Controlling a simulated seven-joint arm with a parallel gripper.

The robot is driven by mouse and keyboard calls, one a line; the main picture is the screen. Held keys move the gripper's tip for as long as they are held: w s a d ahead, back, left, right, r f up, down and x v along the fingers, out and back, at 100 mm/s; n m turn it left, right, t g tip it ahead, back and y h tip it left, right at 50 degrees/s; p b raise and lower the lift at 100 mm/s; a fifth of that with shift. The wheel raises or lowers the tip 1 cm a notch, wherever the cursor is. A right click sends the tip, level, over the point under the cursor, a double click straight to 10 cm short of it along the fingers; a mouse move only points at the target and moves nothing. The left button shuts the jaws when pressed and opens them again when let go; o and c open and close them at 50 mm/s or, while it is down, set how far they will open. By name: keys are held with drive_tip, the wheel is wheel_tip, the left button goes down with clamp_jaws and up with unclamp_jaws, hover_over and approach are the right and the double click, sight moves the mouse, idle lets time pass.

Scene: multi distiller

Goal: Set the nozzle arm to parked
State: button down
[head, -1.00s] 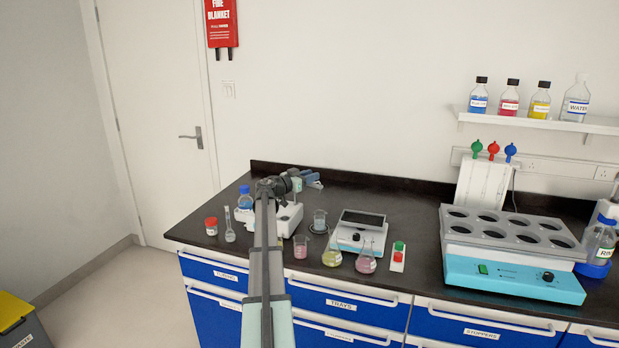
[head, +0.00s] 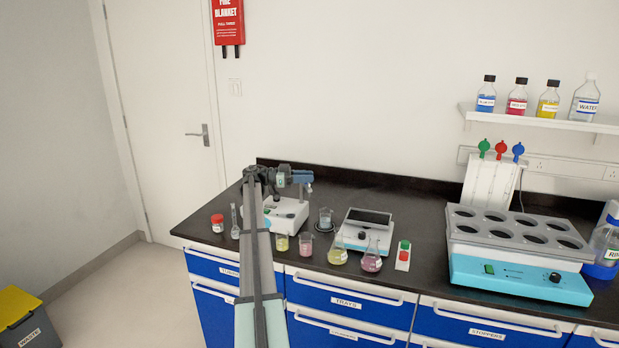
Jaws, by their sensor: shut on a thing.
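A small white bench unit (head: 285,214) with a dark knob stands on the black counter, left of centre, partly behind my arm. My blue-grey gripper (head: 302,187) is just above this unit, with its fingers pointing down. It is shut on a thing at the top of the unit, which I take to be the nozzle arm. The nozzle arm is too small and too covered by my wrist to make out its shape or its setting.
Beakers and flasks (head: 338,250) stand along the counter front, with a balance (head: 363,229) behind them. A red-capped jar (head: 217,223) is left of my arm. A large bath with wells (head: 520,265) stands at the right.

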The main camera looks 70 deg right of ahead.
drive_tip(key=shift+w+a+m+g+y, duration=0.15)
drive_tip(key=shift+w+m+g+y, duration=0.15)
drive_tip(key=shift+m+y, duration=0.5)
drive_tip(key=shift+w+a+m+g+y, duration=0.15)
drive_tip(key=shift+w+m+y, duration=0.3)
drive_tip(key=shift+y, duration=0.65)
drive_tip(key=shift+s, duration=0.1)
drive_tip(key=c, duration=1)
unclamp_jaws()
drive_tip(key=shift+o, duration=0.2)
drive_tip(key=shift+r, duration=0.15)
wheel_tip(320, 180, up, 10)
